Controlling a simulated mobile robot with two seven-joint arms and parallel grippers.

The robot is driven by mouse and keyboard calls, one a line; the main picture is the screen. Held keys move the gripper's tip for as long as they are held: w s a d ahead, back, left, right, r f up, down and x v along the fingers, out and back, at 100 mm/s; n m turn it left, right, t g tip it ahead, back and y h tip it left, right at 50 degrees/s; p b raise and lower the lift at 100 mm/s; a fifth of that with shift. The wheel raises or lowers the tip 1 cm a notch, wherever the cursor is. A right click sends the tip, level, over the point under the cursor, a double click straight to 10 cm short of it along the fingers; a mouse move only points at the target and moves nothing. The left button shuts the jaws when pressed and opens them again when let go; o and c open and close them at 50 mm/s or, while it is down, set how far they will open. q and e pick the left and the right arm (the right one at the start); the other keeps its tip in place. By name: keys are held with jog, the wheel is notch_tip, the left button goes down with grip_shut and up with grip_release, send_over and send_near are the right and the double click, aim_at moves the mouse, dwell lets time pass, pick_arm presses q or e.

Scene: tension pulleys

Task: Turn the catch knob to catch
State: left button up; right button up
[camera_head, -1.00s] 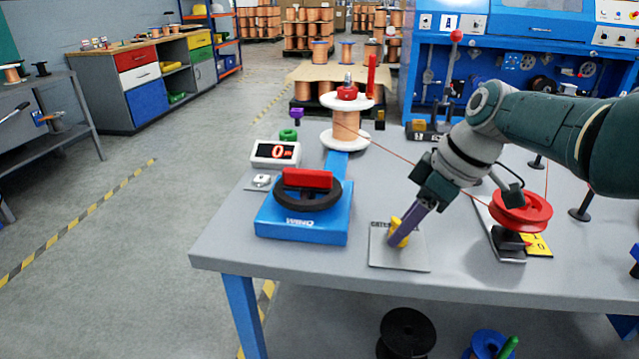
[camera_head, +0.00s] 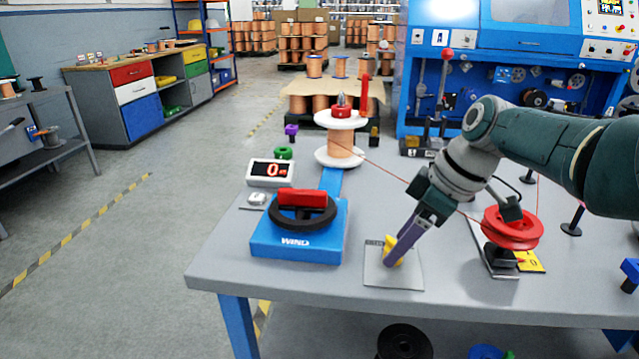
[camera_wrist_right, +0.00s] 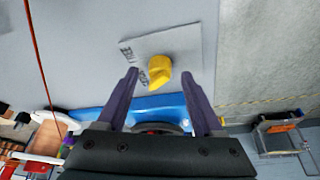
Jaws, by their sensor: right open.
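The yellow catch knob (camera_head: 393,250) stands on a grey square plate (camera_head: 378,276) near the table's front edge. Lettering on the plate is partly hidden in the head view. My right gripper (camera_head: 394,258) reaches down at the knob from the upper right, and its purple fingers cover part of it. In the right wrist view the knob (camera_wrist_right: 160,72) sits just beyond and between the two spread fingertips of the gripper (camera_wrist_right: 162,78), with a gap on each side. The gripper is open and holds nothing. My left gripper is not in view.
A blue winder box (camera_head: 275,245) with a black wheel and red handle stands left of the plate. A red pulley (camera_head: 511,228) stands to the right. A copper spool (camera_head: 340,143) stands behind, its wire running right past my arm. The front strip of the table (camera_head: 450,288) is clear.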

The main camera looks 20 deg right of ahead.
jog(key=p+v, duration=0.4)
jog(key=v, duration=0.4)
jog(key=shift+r+p, duration=0.3)
jog(key=shift+p, duration=0.1)
jog(key=shift+s+d, duration=0.1)
